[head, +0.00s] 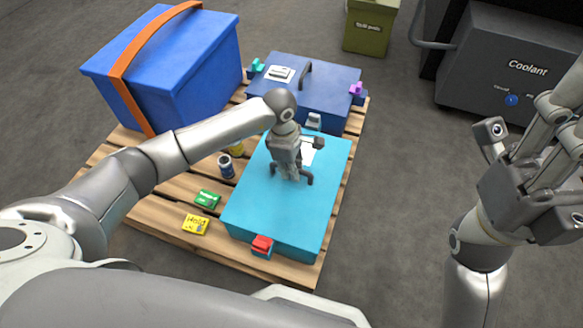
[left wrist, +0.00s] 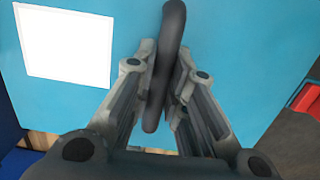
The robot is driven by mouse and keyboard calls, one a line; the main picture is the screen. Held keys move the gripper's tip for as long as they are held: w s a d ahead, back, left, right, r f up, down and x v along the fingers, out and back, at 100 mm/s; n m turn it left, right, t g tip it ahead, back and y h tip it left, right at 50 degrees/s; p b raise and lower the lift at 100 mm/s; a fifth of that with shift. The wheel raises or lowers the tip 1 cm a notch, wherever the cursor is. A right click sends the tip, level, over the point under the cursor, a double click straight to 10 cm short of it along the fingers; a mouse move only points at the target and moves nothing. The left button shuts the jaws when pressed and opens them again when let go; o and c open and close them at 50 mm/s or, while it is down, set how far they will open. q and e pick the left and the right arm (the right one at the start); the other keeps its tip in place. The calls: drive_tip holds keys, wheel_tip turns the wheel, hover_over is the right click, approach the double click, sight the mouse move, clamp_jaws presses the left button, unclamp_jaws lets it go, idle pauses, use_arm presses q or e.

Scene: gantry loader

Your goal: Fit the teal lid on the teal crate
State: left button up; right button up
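The teal lid (head: 265,200) lies flat over the teal crate (head: 285,247), its edges roughly lined up with it. I cannot tell whether it is fully seated. It has a dark arched handle and a white label, and it fills much of the left wrist view (left wrist: 235,45). My left gripper (head: 290,176) points down at the handle. In the left wrist view its fingers (left wrist: 164,75) are closed on both sides of the handle (left wrist: 172,35). My right gripper (head: 560,125) is raised at the right, away from the crate; its fingertips are unclear.
A red latch (head: 262,244) and a grey latch (head: 313,121) sit at the crate's ends. A dark blue crate (head: 330,90) stands behind, a blue cooler (head: 185,75) at the back left. A green box (head: 207,199), yellow box (head: 195,224) and jar (head: 226,167) stand on the pallet (head: 165,212).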

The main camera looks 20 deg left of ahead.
use_arm(q)
drive_tip(key=o, duration=0.5)
drive_tip(key=shift+c, duration=0.2)
wheel_tip(320, 180, up, 12)
drive_tip(key=a, duration=0.1)
drive_tip(key=shift+a, duration=0.25)
